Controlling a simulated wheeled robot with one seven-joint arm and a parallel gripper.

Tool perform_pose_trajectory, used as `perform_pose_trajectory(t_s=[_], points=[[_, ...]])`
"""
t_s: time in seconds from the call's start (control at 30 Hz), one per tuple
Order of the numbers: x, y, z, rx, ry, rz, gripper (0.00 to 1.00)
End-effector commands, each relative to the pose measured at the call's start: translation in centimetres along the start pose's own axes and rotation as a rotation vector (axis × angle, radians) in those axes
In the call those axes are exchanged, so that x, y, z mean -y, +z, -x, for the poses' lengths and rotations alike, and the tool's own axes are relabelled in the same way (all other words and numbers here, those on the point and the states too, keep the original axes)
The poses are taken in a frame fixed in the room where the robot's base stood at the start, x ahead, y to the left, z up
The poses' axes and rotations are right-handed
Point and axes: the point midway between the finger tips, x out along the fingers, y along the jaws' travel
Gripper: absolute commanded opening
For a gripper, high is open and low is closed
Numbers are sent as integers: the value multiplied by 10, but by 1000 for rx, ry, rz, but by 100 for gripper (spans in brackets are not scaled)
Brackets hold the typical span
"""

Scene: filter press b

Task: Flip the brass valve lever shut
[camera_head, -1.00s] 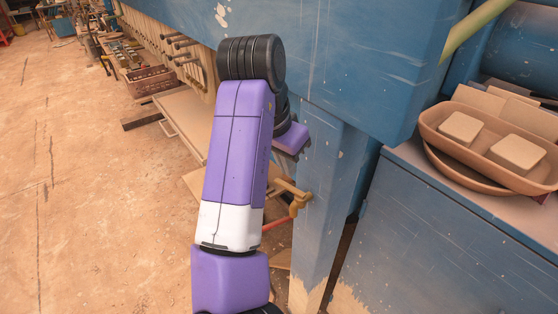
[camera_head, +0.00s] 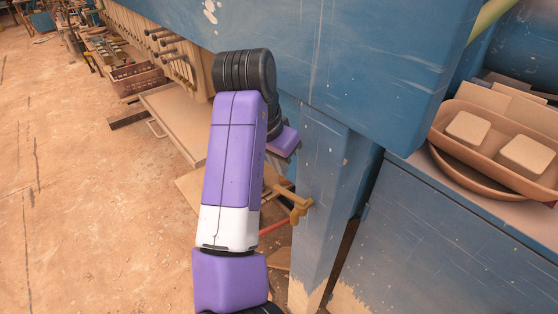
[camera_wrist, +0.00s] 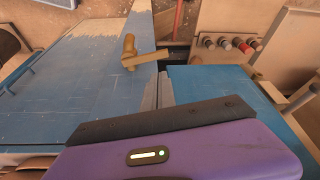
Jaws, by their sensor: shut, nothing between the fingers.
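The brass valve (camera_head: 299,208) is on the side of a blue post, and its lever (camera_head: 280,192) sticks out to the upper left in the head view. In the wrist view the valve body (camera_wrist: 129,46) is at upper centre, with the lever (camera_wrist: 146,58) reaching right across the post's edge. My gripper (camera_head: 286,142) is partly hidden behind my arm, above the valve in the head picture. In the wrist view my gripper (camera_wrist: 165,120) is a dark bar on a purple housing. It is shut and empty, apart from the lever.
The blue post (camera_head: 323,180) stands under a large blue beam (camera_head: 350,50). A blue cabinet (camera_head: 440,230) at right carries a brown tray (camera_head: 480,155) with pale blocks. Wooden boards (camera_head: 175,120) and a crate (camera_head: 137,79) lie at left. The floor at left is open.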

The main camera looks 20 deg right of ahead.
Motion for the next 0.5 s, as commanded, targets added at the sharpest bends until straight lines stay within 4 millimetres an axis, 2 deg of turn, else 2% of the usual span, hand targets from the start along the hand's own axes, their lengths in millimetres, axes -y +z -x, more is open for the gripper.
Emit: perform_pose_trajectory(t_s=[0.2,0.5], points=[[0,1,-38,2,3,2,0],[0,0,-66,0,0,0,0]])
